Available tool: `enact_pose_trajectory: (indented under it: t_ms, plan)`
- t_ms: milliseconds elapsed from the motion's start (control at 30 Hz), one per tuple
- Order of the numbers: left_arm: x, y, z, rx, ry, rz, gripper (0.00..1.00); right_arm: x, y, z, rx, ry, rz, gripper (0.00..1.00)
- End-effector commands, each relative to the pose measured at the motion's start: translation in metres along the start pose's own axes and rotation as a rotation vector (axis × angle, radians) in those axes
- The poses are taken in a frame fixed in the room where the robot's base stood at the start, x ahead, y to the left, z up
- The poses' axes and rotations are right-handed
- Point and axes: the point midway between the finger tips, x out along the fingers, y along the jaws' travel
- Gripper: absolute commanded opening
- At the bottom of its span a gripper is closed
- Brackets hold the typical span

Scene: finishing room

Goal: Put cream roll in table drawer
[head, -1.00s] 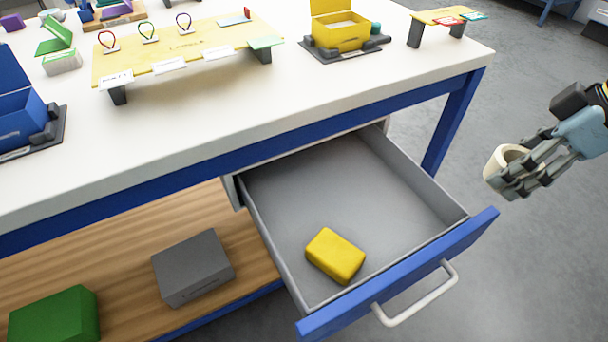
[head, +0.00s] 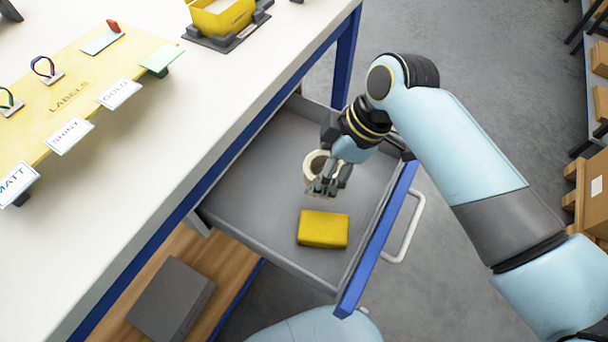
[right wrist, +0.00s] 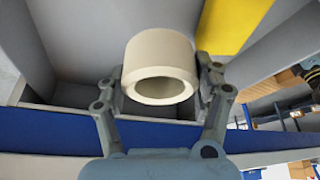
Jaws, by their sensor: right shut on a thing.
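The cream roll (head: 312,165) is a short, hollow cream cylinder. My right gripper (head: 326,182) is shut on it, over the open table drawer (head: 250,170). In the right wrist view the cream roll (right wrist: 160,65) sits between the two fingers of my right gripper (right wrist: 162,88), with its hollow end facing the camera. The drawer is grey inside with a blue front (head: 378,240) and a pale handle. I cannot tell whether the roll touches the drawer floor. My left gripper is not in view.
A yellow block (head: 323,229) lies in the drawer near its front, and it also shows in the right wrist view (right wrist: 228,22). The white tabletop (head: 200,130) overhangs the drawer's back. A grey box (head: 170,300) stands on the wooden shelf below. The drawer floor left of the roll is clear.

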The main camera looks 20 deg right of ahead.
Motion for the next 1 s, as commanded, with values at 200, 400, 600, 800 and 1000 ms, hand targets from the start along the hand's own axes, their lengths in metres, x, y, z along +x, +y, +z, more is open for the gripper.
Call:
enact_pose_trajectory:
  t_ms: [200,400,600,800,1000]
  plan:
    - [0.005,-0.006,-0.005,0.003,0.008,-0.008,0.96,0.029,0.014,-0.019,0.0,-0.001,0.0,0.34]
    - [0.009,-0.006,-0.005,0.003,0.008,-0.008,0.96,0.05,0.014,-0.013,0.001,-0.004,-0.003,0.34]
    - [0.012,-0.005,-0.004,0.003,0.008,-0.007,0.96,0.069,0.015,-0.005,0.0,-0.003,0.0,0.34]
    - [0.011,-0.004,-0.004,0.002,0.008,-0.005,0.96,0.069,0.015,-0.005,0.0,-0.002,0.001,0.34]
    - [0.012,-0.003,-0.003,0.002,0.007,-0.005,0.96,0.071,0.015,-0.004,0.001,-0.002,0.0,0.76]
